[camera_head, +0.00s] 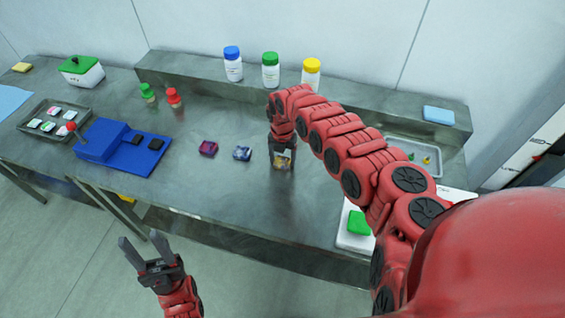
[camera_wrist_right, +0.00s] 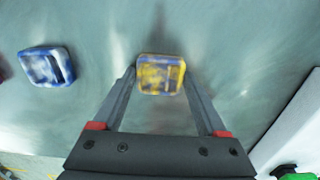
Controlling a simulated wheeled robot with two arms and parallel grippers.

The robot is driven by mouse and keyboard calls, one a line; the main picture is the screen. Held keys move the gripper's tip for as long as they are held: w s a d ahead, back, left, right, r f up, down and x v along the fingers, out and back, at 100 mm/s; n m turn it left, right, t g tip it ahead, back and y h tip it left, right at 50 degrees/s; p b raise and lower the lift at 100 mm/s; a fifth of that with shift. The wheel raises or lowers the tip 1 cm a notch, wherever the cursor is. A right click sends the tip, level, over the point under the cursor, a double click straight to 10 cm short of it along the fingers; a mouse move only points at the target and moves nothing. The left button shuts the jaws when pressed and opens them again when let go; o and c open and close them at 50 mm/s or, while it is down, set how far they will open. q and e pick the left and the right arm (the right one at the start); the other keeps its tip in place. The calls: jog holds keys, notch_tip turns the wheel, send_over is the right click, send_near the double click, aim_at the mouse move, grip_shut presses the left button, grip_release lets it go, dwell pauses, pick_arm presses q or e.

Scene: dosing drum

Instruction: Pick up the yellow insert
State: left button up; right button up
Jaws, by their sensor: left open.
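The yellow insert (camera_wrist_right: 161,74), a small square block with a pale, patterned face, shows at the tips of my right gripper (camera_wrist_right: 159,78). One finger is at each side of it, very close. I cannot tell whether the fingers press on it. In the head view my right gripper (camera_head: 283,153) points down at the bench, and the insert (camera_head: 282,163) is partly hidden between its fingers. My left gripper (camera_head: 146,250) is open and empty in front of the bench, away from the insert.
A blue-white insert (camera_head: 242,153) and a purple-red insert (camera_head: 208,148) lie to the left on the metal bench (camera_head: 225,195). A blue device (camera_head: 120,147) and a tray (camera_head: 32,122) stand further left. Bottles (camera_head: 270,70) line the back ledge. A white item with a green part (camera_head: 358,223) is right.

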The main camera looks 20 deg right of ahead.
jog(key=c, duration=0.8)
jog(key=shift+r, duration=0.2)
